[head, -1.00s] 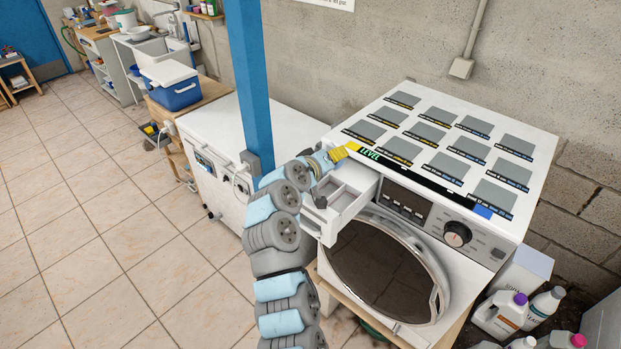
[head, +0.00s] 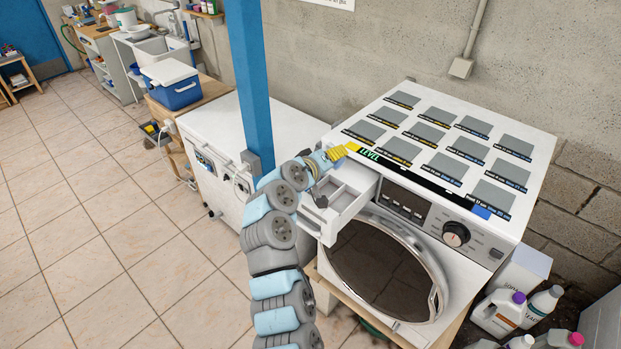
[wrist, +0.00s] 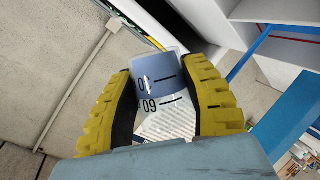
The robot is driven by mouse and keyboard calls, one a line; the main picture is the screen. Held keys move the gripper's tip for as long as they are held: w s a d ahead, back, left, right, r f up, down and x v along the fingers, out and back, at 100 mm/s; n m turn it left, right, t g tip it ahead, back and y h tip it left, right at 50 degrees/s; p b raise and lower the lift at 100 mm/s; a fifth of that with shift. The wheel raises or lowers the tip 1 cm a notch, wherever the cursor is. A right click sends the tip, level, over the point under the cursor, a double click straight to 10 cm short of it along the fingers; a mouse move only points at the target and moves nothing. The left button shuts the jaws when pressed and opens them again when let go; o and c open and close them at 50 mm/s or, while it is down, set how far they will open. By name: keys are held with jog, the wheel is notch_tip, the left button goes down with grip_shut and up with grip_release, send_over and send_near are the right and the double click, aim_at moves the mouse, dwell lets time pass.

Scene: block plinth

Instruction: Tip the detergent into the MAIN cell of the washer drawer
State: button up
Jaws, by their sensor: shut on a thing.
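In the wrist view my gripper (wrist: 165,100) has its yellow ribbed fingers shut on a clear cup (wrist: 185,122) with dark scale marks, one reading 60. Blue shows in part of the cup, and it appears tilted in that picture. In the head view my gripper (head: 338,153) is at the washer's front left corner, just above and behind the pulled-out drawer (head: 352,207); the cup cannot be made out there. The drawer is white with divided cells, partly hidden by my arm. I cannot read any cell label. The washer (head: 480,262) stands below.
Grey squares with labels and a LEVEL strip (head: 420,175) lie on the washer top. A blue post (head: 250,80) rises close behind my arm, beside a white appliance (head: 215,140). Bottles (head: 500,312) stand at lower right. Floor at left is clear.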

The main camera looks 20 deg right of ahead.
jog(key=shift+r, duration=0.15)
dwell(0.3)
jog(key=shift+w+a+f+n+g+h, duration=0.1)
jog(key=shift+f+n+g+h, duration=0.1)
jog(key=shift+f+n+h, duration=0.4)
jog(key=shift+w+f+n+g+h, duration=0.1)
jog(key=shift+f+n+g+h, duration=0.2)
jog(key=shift+n, duration=0.6)
dwell(2.3)
jog(key=shift+w+a+r+n+h+b, duration=0.3)
jog(key=shift+a+n+b, duration=0.25)
jog(key=shift+b, duration=0.8)
dwell(0.4)
jog(key=shift+w+r+n+h+b, duration=0.1)
jog(key=shift+n+h+b, duration=0.2)
jog(key=shift+n, duration=0.05)
dwell(0.7)
jog(key=shift+r+p, duration=0.1)
jog(key=shift+p, duration=0.4)
jog(key=m+p, duration=0.1)
jog(key=s+d+m+y+p, duration=0.1)
jog(key=shift+s+d+f+p, duration=0.15)
jog(key=shift+f+p, duration=0.1)
jog(key=shift+p, duration=0.15)
jog(key=shift+r+m+y, duration=0.1)
jog(key=shift+m+y, duration=0.3)
